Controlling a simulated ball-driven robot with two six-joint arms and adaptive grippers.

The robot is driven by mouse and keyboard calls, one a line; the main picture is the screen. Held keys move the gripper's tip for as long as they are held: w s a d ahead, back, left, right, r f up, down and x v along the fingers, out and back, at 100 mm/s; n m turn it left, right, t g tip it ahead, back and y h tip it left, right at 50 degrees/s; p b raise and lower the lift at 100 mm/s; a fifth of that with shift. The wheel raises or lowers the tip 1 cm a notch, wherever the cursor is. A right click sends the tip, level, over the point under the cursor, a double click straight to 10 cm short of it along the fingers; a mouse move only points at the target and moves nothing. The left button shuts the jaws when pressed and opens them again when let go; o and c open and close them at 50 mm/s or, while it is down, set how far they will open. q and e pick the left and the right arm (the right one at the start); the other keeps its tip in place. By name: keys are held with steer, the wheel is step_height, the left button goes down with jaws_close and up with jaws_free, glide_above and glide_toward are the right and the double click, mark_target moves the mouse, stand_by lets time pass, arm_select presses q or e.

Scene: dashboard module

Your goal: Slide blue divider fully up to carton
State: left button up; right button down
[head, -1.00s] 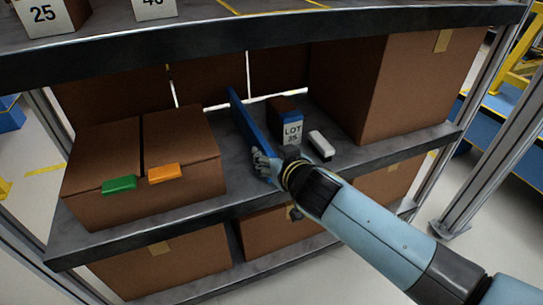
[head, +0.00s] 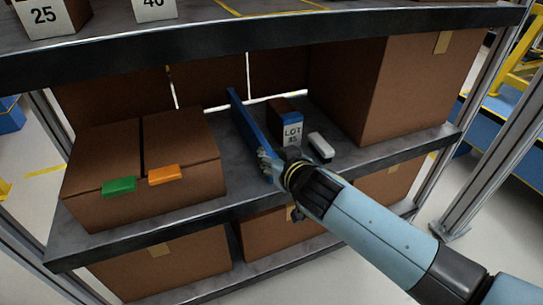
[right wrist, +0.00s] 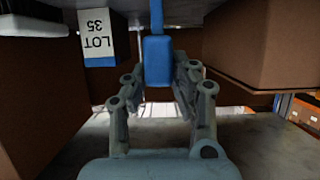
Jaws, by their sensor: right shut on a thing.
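The blue divider (head: 246,124) stands upright on the middle shelf, running front to back. There is a gap of bare shelf between it and the brown carton (head: 190,190) on its left, which has a green tab and an orange tab on its front edge. My right gripper (head: 267,166) is shut on the divider's front end. In the right wrist view, the divider's blue end (right wrist: 158,60) sits between the two fingers (right wrist: 155,85). The fingers hide part of the divider's front in the head view. My left gripper is not in view.
A small box labelled LOT 35 (head: 291,130) and a white-topped block (head: 320,147) stand to the divider's right. A large brown carton (head: 420,85) is further right. The upper shelf's edge (head: 200,45) runs above.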

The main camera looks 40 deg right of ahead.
steer(key=s+d, duration=0.1)
steer(key=d, duration=0.5)
steer(key=shift+s+d+b, duration=0.25)
steer(key=shift+d+b, duration=0.15)
steer(key=shift+b, duration=0.05)
steer(key=c, duration=1.4)
jaws_free()
steer(key=shift+d, duration=0.1)
steer(key=o, duration=0.3)
steer(key=shift+s+d, duration=0.15)
steer(key=v, duration=1.2)
